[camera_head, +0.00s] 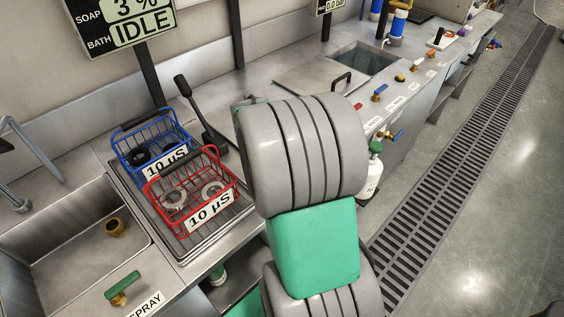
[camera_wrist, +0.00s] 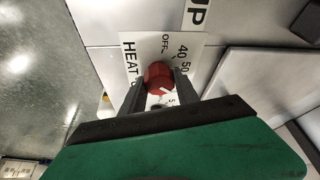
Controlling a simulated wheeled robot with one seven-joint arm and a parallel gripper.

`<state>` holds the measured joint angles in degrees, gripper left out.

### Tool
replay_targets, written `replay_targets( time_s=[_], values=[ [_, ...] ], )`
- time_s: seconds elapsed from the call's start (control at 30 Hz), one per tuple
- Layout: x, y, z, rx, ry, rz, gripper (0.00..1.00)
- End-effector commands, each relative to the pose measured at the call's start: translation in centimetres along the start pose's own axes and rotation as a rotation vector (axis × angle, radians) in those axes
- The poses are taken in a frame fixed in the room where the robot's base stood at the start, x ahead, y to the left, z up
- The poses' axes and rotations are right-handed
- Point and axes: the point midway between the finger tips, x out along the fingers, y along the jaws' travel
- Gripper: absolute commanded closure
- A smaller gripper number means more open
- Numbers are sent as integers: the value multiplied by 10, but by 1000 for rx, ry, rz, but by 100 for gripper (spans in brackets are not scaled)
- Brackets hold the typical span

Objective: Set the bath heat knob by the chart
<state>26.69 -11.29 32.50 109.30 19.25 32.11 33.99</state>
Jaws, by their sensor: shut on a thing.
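The red heat knob (camera_wrist: 158,77) shows in the wrist view, in front of a white dial plate (camera_wrist: 148,48) marked HEAT, OFF, 40 and 50, with other marks partly hidden. My gripper (camera_wrist: 158,86) has its two dark fingers on either side of the knob and is shut on it. A pale pointer mark shows on the knob's lower right part. In the head view my grey and green arm hides the knob and the gripper. A sign (camera_head: 118,22) reads SOAP 3 % and BATH IDLE. I cannot make out a heat chart in either view.
A blue basket (camera_head: 150,140) and a red basket (camera_head: 190,190), both tagged 10 µS, stand left of my arm. A sink (camera_head: 70,215) lies at far left. A lidded basin (camera_head: 362,60) is behind my arm. The floor right of the drain grate (camera_head: 455,150) is clear.

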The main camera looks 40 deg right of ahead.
Motion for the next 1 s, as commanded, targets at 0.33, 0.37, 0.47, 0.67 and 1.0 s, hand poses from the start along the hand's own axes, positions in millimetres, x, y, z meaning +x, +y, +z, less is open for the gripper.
replay_targets(
  time_s=[0.33, 0.37, 0.47, 0.67, 1.0],
  values=[
    [0, 0, 1, -2, -3, 0, 56],
    [0, 0, 1, -2, -2, 0, 53],
    [0, 0, 1, -2, -2, 0, 45],
    [0, 0, 0, -2, -1, 0, 41],
    [-41, -2, 0, -3, 2, -5, 41]
  ],
)
